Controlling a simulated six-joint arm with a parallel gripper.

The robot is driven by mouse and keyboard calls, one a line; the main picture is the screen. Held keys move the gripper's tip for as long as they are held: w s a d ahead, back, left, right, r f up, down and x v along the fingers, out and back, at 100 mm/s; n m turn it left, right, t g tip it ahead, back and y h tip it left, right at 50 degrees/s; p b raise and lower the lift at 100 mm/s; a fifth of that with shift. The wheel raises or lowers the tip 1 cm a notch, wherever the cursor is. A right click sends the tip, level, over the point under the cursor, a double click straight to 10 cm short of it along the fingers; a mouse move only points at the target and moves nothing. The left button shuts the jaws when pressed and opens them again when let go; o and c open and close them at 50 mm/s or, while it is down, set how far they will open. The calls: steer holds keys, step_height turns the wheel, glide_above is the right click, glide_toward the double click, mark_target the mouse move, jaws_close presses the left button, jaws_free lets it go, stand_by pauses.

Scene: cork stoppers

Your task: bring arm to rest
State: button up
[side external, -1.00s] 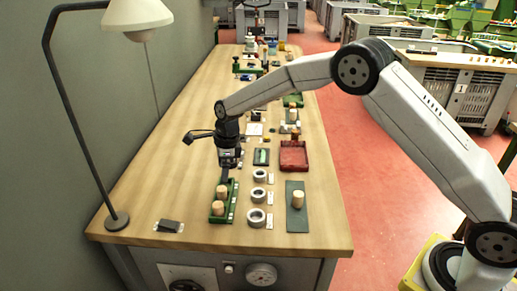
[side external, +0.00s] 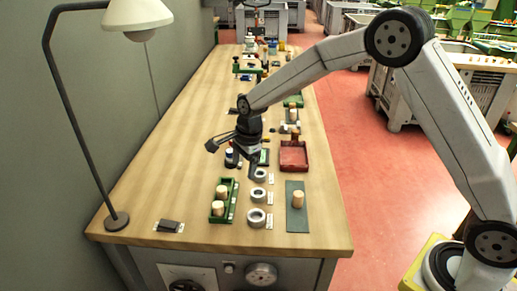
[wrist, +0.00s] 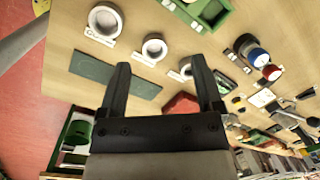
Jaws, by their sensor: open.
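My gripper (side external: 242,172) is open and empty in the air above the bench, beyond the green holder. In the wrist view its two fingers (wrist: 160,65) are spread with nothing between them. The green holder (side external: 235,187) stands on the bench with two cork stoppers, a far one (side external: 222,191) and a near one (side external: 217,208). Another cork (side external: 298,199) stands upright on the dark mat (side external: 295,221) at the right. The green holder also shows at the top of the wrist view (wrist: 218,22), partly cut off.
Grey rings, the nearest one (side external: 248,217) included, stand in a row between holder and mat. A red tray (side external: 293,167) lies behind the mat. A lamp (side external: 117,221) stands at the left. More items line the bench farther back; the front left bench is mostly clear.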

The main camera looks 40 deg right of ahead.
steer(key=s+d+r+n, duration=0.1)
steer(key=s+d+n, duration=0.2)
steer(key=s+n, duration=0.6)
steer(key=s+d+n+t+h, duration=0.1)
steer(key=s+d+n, duration=0.3)
steer(key=s+n, duration=0.5)
steer(key=s, duration=0.6)
steer(key=shift+r, duration=0.4)
